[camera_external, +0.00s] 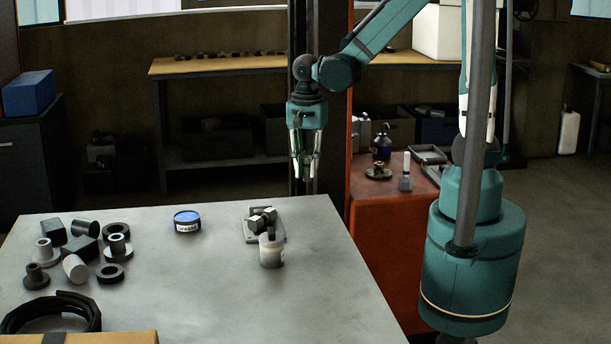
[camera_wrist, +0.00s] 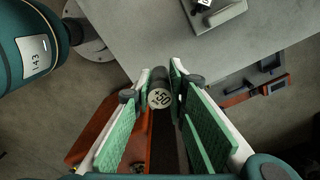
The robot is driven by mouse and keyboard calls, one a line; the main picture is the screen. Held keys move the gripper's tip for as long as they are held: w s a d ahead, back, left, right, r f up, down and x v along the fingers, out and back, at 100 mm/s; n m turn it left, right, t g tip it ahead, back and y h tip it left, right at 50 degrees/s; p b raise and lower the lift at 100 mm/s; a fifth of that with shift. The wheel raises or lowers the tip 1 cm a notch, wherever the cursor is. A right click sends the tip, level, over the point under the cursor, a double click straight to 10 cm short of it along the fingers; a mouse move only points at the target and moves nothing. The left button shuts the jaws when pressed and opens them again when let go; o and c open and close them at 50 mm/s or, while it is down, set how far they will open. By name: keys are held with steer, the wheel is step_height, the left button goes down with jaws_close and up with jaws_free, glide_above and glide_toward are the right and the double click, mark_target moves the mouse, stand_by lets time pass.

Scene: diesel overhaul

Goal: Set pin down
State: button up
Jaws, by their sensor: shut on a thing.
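My gripper (camera_external: 304,165) hangs pointing down beyond the right back edge of the grey table, in the gap near the dark upright post. In the wrist view its green-padded fingers (camera_wrist: 164,92) are shut on the pin (camera_wrist: 160,97), a dark cylinder with a pale round end face marked "50". In the external view the pin is small and hard to make out between the fingers. The pin is held in the air, apart from the table.
The grey table (camera_external: 190,270) holds several dark and grey metal parts at left, a blue-lidded tin (camera_external: 187,222), a plate with blocks (camera_external: 264,222) and a pale jar (camera_external: 271,250). A red cabinet (camera_external: 385,225) with bottles and trays stands at right. The table's middle front is clear.

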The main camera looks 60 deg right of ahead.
steer(key=w+a+r+n+p, duration=0.15)
steer(key=a+n, duration=0.25)
steer(key=a, duration=1.1)
steer(key=w+a+n, duration=0.2)
steer(key=a+n, duration=0.2)
steer(key=a, duration=1.1)
steer(key=s+a+n, duration=0.3)
steer(key=s+a, duration=0.3)
steer(key=a, duration=0.8)
steer(key=s+a+f+n, duration=0.1)
steer(key=s+a+n, duration=0.3)
steer(key=a, duration=1.1)
steer(key=s, duration=0.3)
steer(key=shift+s+f, duration=0.3)
steer(key=shift+f, duration=3.15)
steer(key=shift+f, duration=1.85)
